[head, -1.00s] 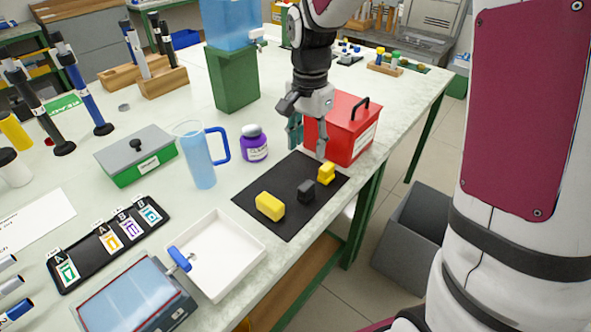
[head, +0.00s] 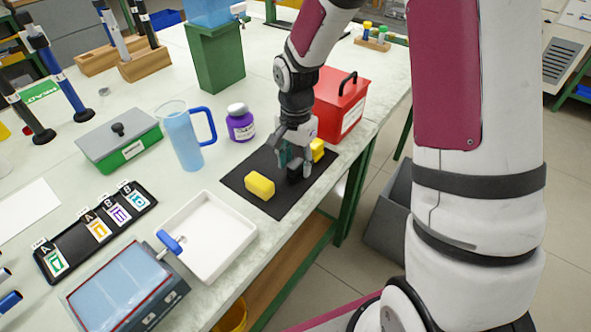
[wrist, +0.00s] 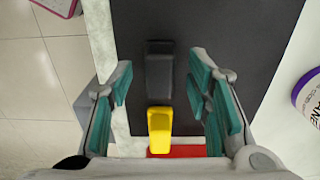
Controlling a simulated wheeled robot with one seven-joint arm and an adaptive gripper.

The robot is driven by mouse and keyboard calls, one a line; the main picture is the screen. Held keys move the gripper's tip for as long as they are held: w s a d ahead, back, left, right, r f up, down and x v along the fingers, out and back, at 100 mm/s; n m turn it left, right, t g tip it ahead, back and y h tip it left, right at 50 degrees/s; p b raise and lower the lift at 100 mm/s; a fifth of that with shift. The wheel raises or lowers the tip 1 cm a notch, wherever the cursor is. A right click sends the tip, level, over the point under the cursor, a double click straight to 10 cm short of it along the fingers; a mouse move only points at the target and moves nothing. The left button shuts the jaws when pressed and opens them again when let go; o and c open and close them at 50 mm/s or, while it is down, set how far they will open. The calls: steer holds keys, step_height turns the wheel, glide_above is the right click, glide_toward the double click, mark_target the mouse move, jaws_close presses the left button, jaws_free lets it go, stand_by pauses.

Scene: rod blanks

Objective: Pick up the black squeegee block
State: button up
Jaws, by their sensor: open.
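The black squeegee block (head: 294,178) lies on the dark mat (head: 283,205), partly hidden by my gripper in the head view. In the wrist view the black block (wrist: 159,78) shows between the two teal-padded fingers, with a gap on each side. My gripper (head: 296,166) is open, pointing down low over the mat, and holds nothing. It also shows in the wrist view (wrist: 161,82). I cannot tell exactly how far the fingertips are above the mat.
A yellow block (wrist: 160,125) lies close to the black one, and another yellow block (head: 259,185) lies on the mat's near left. A red box (head: 338,103) stands behind the gripper. A purple-labelled jar (head: 240,125) and white tray (head: 208,240) flank the mat.

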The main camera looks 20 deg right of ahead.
steer(key=shift+f, duration=0.55)
jaws_close()
steer(key=shift+r, duration=0.5)
steer(key=r, duration=0.2)
steer(key=shift+s+r, duration=0.35)
steer(key=shift+r, duration=0.05)
steer(key=s+r+p, duration=0.1)
steer(key=s, duration=1.4)
steer(key=shift+s+r, duration=0.15)
steer(key=shift+s, duration=0.05)
